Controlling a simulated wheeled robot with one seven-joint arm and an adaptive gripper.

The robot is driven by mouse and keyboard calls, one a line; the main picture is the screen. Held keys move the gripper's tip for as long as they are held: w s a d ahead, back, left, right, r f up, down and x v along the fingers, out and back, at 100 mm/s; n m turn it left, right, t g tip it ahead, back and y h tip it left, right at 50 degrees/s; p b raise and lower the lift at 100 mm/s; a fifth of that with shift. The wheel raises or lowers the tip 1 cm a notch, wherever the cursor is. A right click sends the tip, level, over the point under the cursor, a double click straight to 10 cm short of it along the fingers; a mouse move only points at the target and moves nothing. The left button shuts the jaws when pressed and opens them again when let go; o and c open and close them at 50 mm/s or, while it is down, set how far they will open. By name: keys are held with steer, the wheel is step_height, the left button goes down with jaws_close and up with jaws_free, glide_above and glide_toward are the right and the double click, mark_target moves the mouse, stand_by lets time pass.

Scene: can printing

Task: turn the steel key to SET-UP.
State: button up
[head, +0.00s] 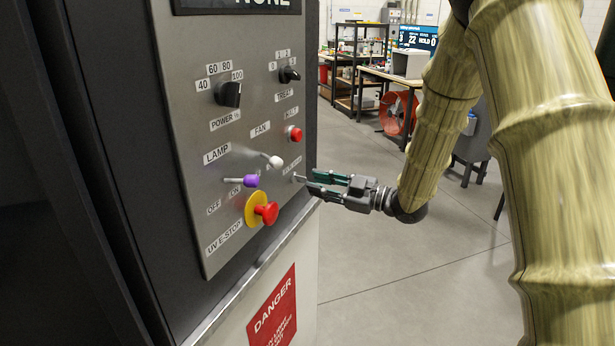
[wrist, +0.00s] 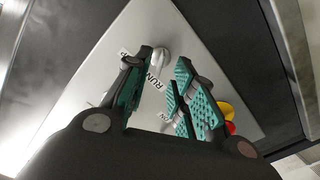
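The steel key (head: 297,178) is a small grey piece low on the right edge of the control panel (head: 205,140) in the head view. My gripper (head: 311,181) has green-padded fingers and reaches in from the right, its tips just short of the key. In the wrist view the fingers of my gripper (wrist: 165,62) are apart, with a pale rounded metal part (wrist: 160,60), apparently the key, seen between the tips. Contact cannot be told. A RUN label (wrist: 155,82) is beside it; another label, partly hidden, ends in P. The key's exact angle is unclear.
Left of the key are a purple-tipped lever (head: 250,181), a white-tipped lever (head: 273,162) and a red emergency stop (head: 266,213) on a yellow ring. A red button (head: 295,134) is above. Black knobs (head: 228,94) sit higher. Open floor (head: 400,270) lies right of the machine.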

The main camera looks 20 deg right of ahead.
mark_target(298, 179)
steer(key=shift+p+x, duration=0.45)
steer(key=shift+x, duration=1.4)
jaws_close()
